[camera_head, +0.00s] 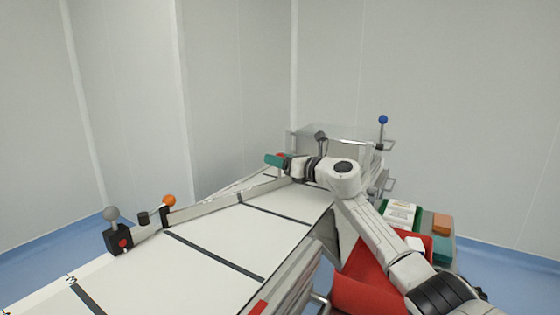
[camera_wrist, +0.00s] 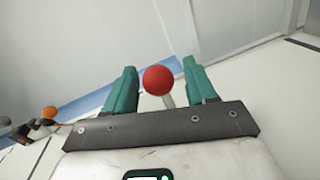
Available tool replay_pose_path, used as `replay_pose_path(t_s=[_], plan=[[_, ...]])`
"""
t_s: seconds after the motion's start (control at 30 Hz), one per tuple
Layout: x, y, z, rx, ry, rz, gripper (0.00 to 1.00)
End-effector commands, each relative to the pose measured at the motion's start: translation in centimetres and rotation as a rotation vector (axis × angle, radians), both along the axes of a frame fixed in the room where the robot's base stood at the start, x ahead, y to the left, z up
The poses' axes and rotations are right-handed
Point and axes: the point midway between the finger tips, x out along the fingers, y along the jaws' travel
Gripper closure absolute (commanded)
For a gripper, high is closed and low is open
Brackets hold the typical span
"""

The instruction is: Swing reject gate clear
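A red ball knob (camera_wrist: 158,80) on a pale rod shows in the wrist view, between the two teal fingers of my gripper (camera_wrist: 160,88). A narrow gap shows on each side of the ball, so the fingers look open and not pressed on it. In the head view my gripper (camera_head: 274,160) is at the far end of the white belt (camera_head: 215,240), over its far side rail. I cannot tell which part is the reject gate, or whether the red knob belongs to it.
An orange knob (camera_head: 169,200) and a grey knob (camera_head: 111,213) stand along the belt's far edge at left. A blue knob (camera_head: 383,119) rises beside a clear-covered unit at the back. A red surface (camera_head: 365,293) and a shelf with boxes (camera_head: 440,223) are at right.

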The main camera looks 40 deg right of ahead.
Motion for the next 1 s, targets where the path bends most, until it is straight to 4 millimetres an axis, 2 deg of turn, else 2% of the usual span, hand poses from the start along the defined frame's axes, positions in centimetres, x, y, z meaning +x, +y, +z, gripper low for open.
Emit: replay_pose_path(t_s=[0.17, 0.33, 0.73, 1.0], plan=[[-0.1, 0.0, 0.1, -0.001, -0.002, 0.000, 0.44], [-1.3, -0.4, 0.2, -0.002, -0.002, -0.001, 0.44], [-8.3, -1.7, 0.2, -0.001, -0.002, -0.002, 0.44], [-10.5, -2.0, 0.0, -0.001, 0.000, 0.000, 0.44]])
